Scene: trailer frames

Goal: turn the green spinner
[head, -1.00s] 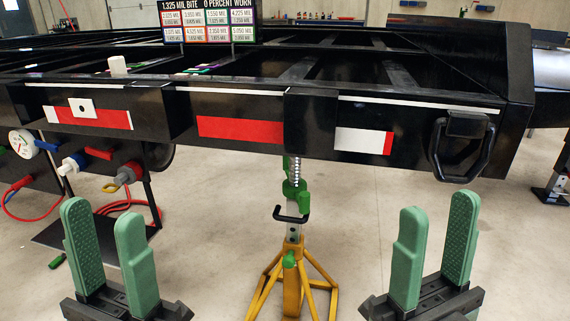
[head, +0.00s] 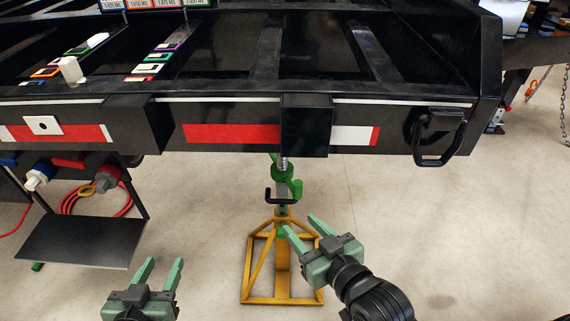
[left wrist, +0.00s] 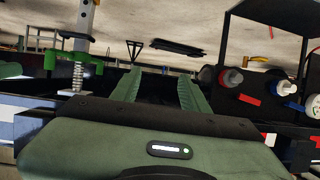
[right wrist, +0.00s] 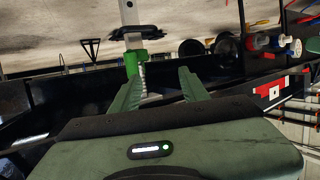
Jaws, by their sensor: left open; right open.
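The green spinner (head: 283,174) sits around the threaded rod of a yellow jack stand (head: 247,272), just under the trailer's front beam. It also shows in the left wrist view (left wrist: 82,58) and, partly, in the right wrist view (right wrist: 133,63). My right gripper (head: 299,225) is open and empty. In the head view its fingers overlap the stand's top, below and right of the spinner. In the right wrist view the spinner appears beyond the left finger; contact cannot be told. My left gripper (head: 162,267) is open and empty at the lower left, apart from the stand.
The black trailer frame (head: 230,108) spans above the stand, with a black handle (head: 440,135) at right. A black C-shaped bar (head: 284,199) crosses the stand below the spinner. A dark shelf (head: 82,241) and red hoses (head: 90,200) are at left.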

